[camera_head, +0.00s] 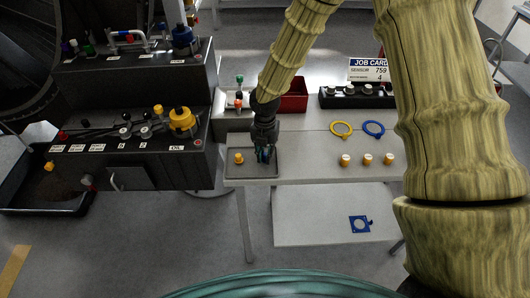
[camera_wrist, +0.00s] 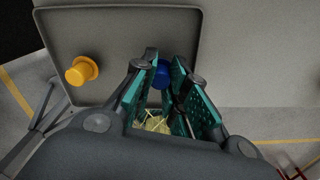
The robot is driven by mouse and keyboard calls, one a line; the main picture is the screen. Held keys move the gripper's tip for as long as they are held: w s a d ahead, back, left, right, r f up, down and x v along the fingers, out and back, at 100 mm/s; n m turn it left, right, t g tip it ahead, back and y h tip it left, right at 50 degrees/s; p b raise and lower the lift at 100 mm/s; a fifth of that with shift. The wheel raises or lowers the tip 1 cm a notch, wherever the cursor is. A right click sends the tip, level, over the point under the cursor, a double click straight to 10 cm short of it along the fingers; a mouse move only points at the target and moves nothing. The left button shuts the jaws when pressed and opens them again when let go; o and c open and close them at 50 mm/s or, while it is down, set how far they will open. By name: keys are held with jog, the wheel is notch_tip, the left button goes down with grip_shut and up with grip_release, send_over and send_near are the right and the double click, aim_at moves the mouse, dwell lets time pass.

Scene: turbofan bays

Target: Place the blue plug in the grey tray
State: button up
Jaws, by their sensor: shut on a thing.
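My gripper (camera_head: 264,156) is over the right part of the grey tray (camera_head: 232,176), which lies at the left end of the light table. In the wrist view my gripper (camera_wrist: 165,80) is shut on the blue plug (camera_wrist: 162,74), whose blue end shows between the teal finger pads. The rest of the plug is hidden by the fingers. In the wrist view the grey tray (camera_wrist: 120,22) spreads beneath the fingers. I cannot tell whether the plug touches the tray floor.
A yellow plug (camera_head: 239,158) stands in the tray's left part, apart from my fingers; it also shows in the wrist view (camera_wrist: 82,70). A red bin (camera_head: 293,97) and a black holder (camera_head: 355,98) stand behind. Yellow (camera_head: 341,129) and blue (camera_head: 374,129) rings and several small yellow-white pieces (camera_head: 367,159) lie to the right.

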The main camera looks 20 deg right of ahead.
aim_at(265, 154)
jog(key=shift+f, duration=0.2)
jog(key=o, duration=0.7)
jog(key=shift+r, duration=0.1)
jog(key=shift+r+b, duration=2.1)
jog(key=shift+r, duration=4)
